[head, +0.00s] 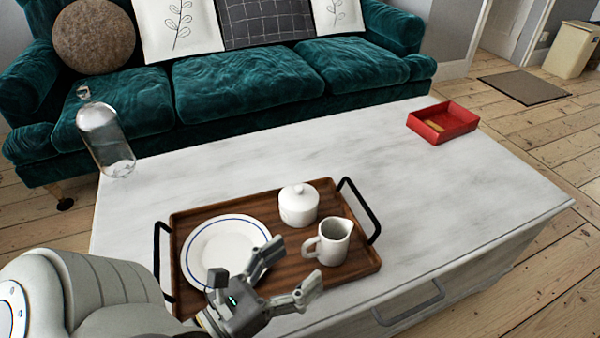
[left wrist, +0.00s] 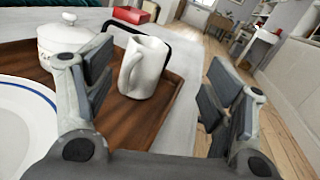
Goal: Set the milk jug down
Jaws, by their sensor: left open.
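The white milk jug (head: 333,242) stands upright on the wooden tray (head: 360,265), at its right side, with its handle toward the left. It also shows in the left wrist view (left wrist: 143,68), between and beyond the fingers. My left gripper (head: 290,266) is open and empty, just left of and in front of the jug, apart from it. In the left wrist view my left gripper (left wrist: 155,100) has its fingers spread wide. My right gripper is in neither view.
A lidded white sugar pot (head: 298,207) and a blue-rimmed plate (head: 215,245) share the tray. The white tabletop (head: 450,190) right of the tray is clear.

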